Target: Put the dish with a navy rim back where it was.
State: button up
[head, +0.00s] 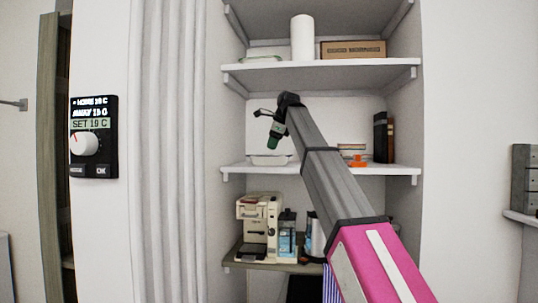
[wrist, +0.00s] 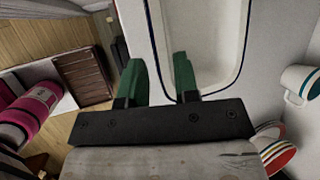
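The dish with a navy rim (wrist: 212,45) is in the wrist view, a long white dish with a thin dark line along its edge. In the head view it appears as a low white dish (head: 268,160) near the left front of the middle shelf (head: 330,170). My gripper (head: 274,143) points down just above it. In the wrist view my gripper (wrist: 160,75) is open, with green fingers apart. The right finger overlaps the dish's inside and the left finger lies outside its near edge. No grip on the dish shows; contact cannot be told.
A white roll (head: 302,38), a brown box (head: 353,49) and a glass dish (head: 262,59) stand on the upper shelf. Orange items (head: 356,161) and dark books (head: 382,137) are right of my arm. A coffee machine (head: 257,225) stands below. A mug (wrist: 301,85) shows at right in the wrist view.

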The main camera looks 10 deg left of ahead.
jog(key=v, duration=0.5)
dwell(0.5)
